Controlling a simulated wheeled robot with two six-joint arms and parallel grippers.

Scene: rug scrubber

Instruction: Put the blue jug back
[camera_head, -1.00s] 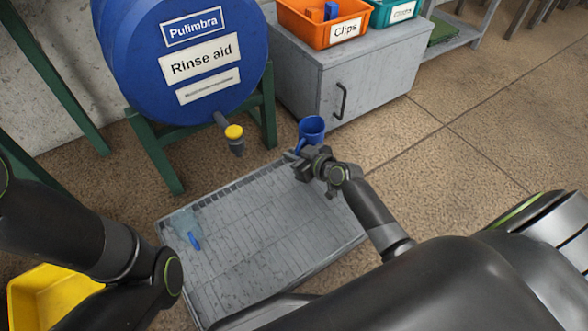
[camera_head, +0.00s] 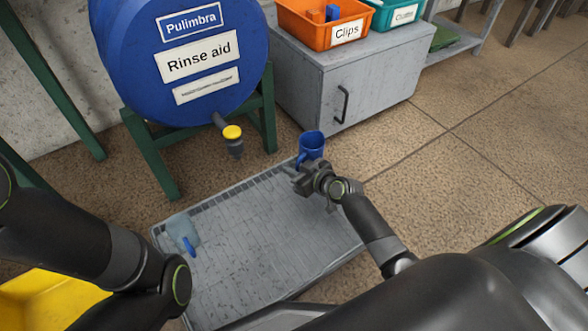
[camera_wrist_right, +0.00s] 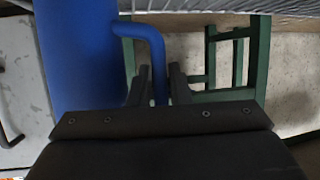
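The blue jug (camera_head: 311,142) is at the far right corner of the grey slatted mat (camera_head: 270,255), and I cannot tell whether it touches anything below. My right gripper (camera_head: 305,172) is at the jug's near side. In the right wrist view, the jug's body (camera_wrist_right: 80,60) stands at the left, and its handle (camera_wrist_right: 158,62) passes between the two dark fingers (camera_wrist_right: 160,88). The gripper is shut on this handle. My left arm comes in at the left, but its gripper is out of view.
A blue Rinse aid barrel (camera_head: 190,95) with a yellow-topped tap (camera_head: 232,133) sits on a green stand (camera_head: 150,155). A pale scoop-like thing with a blue handle (camera_head: 189,246) lies on the mat. A grey cabinet (camera_head: 325,85) carries orange (camera_head: 300,28) and teal (camera_head: 375,15) bins.

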